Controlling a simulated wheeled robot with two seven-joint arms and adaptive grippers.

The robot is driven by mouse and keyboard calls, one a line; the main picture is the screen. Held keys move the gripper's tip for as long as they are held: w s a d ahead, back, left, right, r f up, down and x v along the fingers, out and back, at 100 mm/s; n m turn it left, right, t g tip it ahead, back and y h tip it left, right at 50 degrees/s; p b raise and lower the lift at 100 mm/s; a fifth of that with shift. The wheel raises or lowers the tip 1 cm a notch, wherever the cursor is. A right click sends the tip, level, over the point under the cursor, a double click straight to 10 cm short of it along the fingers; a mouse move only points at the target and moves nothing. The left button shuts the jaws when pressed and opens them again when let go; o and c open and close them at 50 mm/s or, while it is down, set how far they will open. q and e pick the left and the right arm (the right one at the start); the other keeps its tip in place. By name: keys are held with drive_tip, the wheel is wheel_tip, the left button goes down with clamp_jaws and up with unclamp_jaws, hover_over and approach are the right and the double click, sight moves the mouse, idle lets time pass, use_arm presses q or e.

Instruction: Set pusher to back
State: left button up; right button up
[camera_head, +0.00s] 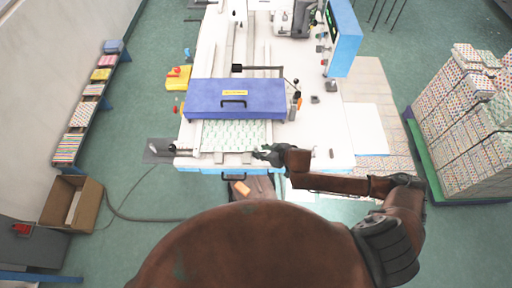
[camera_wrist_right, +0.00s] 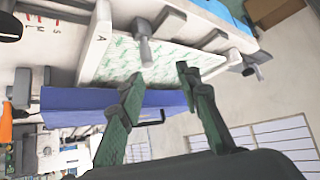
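I cannot tell for certain which part is the pusher. My left gripper is out of view.
A blue cover with a black handle (camera_head: 205,92) spans the table behind the sheet. A blue control box (camera_head: 342,38) stands at the back right. Stacked patterned bundles (camera_head: 465,130) are at the right, a cardboard box (camera_head: 70,203) at the left.

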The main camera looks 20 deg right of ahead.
sight(257, 147)
drive_tip(key=x, duration=0.2)
drive_tip(key=d+x, duration=0.1)
drive_tip(key=x, duration=0.2)
drive_tip(key=w+x, duration=0.1)
drive_tip(key=x, duration=0.2)
drive_tip(key=shift+d+p, duration=0.35)
drive_tip(key=shift+d, duration=0.05)
clamp_jaws()
idle(0.4)
